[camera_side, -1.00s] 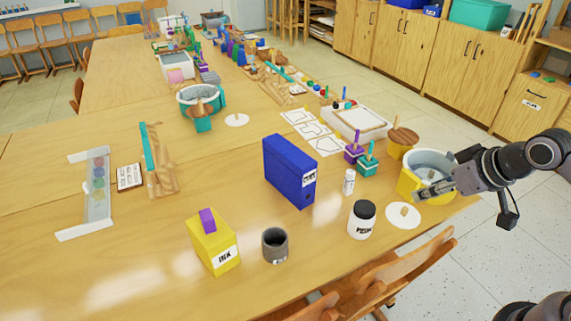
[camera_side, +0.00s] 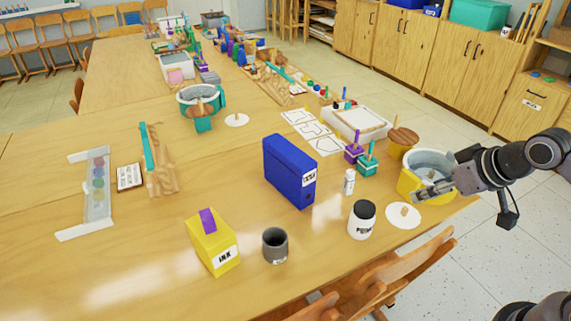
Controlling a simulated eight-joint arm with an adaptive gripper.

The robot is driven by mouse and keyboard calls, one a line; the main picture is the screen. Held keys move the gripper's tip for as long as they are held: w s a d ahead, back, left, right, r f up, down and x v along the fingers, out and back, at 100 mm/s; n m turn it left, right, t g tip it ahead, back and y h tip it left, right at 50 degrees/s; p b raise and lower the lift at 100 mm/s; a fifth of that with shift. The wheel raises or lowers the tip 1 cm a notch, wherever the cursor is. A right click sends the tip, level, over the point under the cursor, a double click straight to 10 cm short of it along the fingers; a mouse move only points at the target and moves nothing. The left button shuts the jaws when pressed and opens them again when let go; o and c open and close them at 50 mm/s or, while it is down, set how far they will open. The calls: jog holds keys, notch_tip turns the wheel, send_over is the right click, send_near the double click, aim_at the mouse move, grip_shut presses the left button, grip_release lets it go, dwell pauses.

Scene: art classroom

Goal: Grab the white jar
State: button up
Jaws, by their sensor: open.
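A white jar (camera_side: 362,221) with a black lid and dark lettering stands upright near the front right of the table. My gripper (camera_side: 422,194) is to the right of the jar and farther back, in front of the yellow and grey tub in this view. It is open and apart from the jar. Nothing shows between its fingers, though they are small in the picture. The jar is in full view.
A small white bottle (camera_side: 349,182) stands just behind the jar. A white disc (camera_side: 403,216) lies right of it. A blue box file (camera_side: 290,170), a grey cup (camera_side: 275,246) and a yellow ink box (camera_side: 213,243) stand to the left. The yellow tub (camera_side: 408,184) is behind right.

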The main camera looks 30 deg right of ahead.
jog(key=o, duration=0.4)
jog(key=shift+c, duration=0.2)
jog(key=n+g, duration=0.7)
jog(key=n, duration=0.7)
send_over(362, 219)
jog(key=w+d, duration=0.2)
jog(key=f, duration=1)
jog(key=shift+s+a+f, duration=0.15)
jog(key=shift+s+f, duration=0.1)
jog(key=shift+f, duration=0.1)
jog(key=shift+w+f, duration=0.1)
jog(key=shift+f, duration=5.6)
